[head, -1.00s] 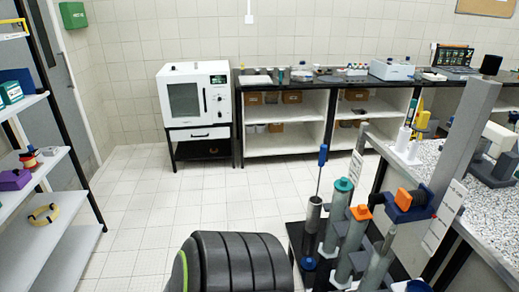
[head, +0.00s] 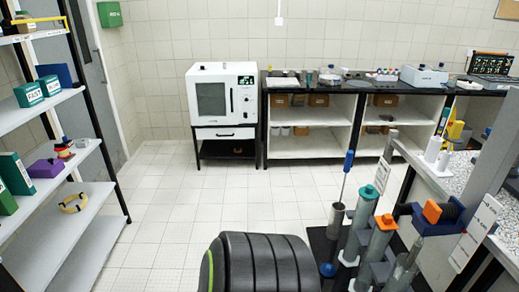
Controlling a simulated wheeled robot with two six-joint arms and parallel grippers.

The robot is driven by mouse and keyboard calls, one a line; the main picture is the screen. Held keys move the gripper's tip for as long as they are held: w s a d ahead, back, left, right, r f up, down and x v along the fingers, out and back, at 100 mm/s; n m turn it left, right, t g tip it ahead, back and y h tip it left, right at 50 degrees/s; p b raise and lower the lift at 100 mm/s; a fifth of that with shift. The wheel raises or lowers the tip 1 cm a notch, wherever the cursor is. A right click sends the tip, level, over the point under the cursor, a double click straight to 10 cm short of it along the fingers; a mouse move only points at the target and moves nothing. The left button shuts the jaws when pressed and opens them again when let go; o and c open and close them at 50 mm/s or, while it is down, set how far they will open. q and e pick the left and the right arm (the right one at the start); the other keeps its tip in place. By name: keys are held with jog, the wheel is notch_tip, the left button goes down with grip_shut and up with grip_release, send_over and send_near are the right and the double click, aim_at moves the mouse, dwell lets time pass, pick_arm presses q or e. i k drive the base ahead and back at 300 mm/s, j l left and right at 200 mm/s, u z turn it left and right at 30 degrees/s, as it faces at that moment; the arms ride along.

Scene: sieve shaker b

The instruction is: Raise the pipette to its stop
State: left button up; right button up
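At the lower right of the head view, a tall grey column (head: 494,165) stands with a blue clamp block (head: 447,221) on it, which has an orange part (head: 432,212). Neither of my grippers is in view.
A speckled bench (head: 458,176) is at the right. White shelves (head: 60,240) with boxes stand at the left. A white oven (head: 223,95) and a black-topped counter (head: 340,84) stand along the back wall. The tiled floor (head: 220,200) between is clear.

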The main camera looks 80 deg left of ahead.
aim_at(450, 222)
jog(key=u, duration=1.45)
